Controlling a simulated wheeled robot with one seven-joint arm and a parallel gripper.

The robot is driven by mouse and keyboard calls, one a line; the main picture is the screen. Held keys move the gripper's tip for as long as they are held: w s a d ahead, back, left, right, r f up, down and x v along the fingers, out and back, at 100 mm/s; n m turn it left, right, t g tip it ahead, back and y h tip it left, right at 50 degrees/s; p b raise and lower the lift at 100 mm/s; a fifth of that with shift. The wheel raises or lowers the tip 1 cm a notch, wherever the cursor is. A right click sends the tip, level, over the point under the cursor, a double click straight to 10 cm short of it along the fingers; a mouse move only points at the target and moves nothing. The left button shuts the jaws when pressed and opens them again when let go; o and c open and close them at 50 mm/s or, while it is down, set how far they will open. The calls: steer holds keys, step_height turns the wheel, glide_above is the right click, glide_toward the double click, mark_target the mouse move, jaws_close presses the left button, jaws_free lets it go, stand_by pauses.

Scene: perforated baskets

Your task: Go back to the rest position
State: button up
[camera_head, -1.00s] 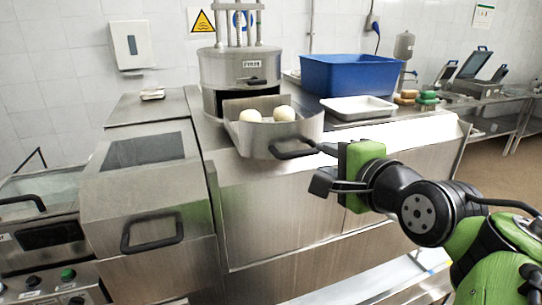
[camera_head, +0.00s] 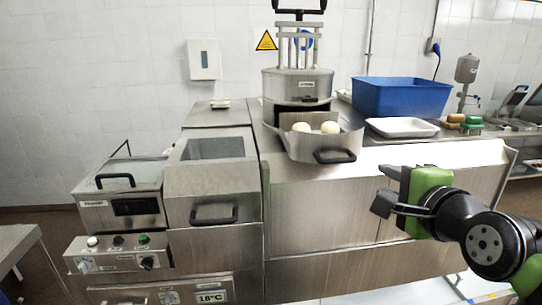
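My gripper (camera_head: 382,188) is at the right of the head view, in front of the steel counter's front panel. Its two dark fingers stand apart, with nothing visible between them. The green and black arm reaches in from the lower right edge. A metal basket (camera_head: 322,146) with a dark handle sits on the counter under the press, left of and above my gripper. Two pale round balls (camera_head: 330,127) lie in it. My gripper is apart from the basket.
A blue bin (camera_head: 402,98) and a white tray (camera_head: 402,128) stand on the counter at right. A lidded steel unit (camera_head: 211,180) and a control panel (camera_head: 118,254) are at left. The press (camera_head: 298,84) rises behind the basket. Open floor shows at far left.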

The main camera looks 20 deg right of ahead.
steer(key=s+a+f+n+g+y, duration=0.1)
steer(key=a+f+n+g+y, duration=0.15)
steer(key=a+f+n, duration=0.5)
steer(key=s+a+f+n+g+y, duration=0.1)
steer(key=a+f+n+g+y, duration=0.3)
steer(key=a, duration=0.6)
steer(key=s+a+f+n+g+h, duration=0.2)
steer(key=s+a+f+n+g, duration=0.1)
steer(key=s+f+n, duration=0.5)
steer(key=shift+a+f+n, duration=0.3)
steer(key=shift+f+n, duration=0.1)
steer(key=shift+n, duration=0.35)
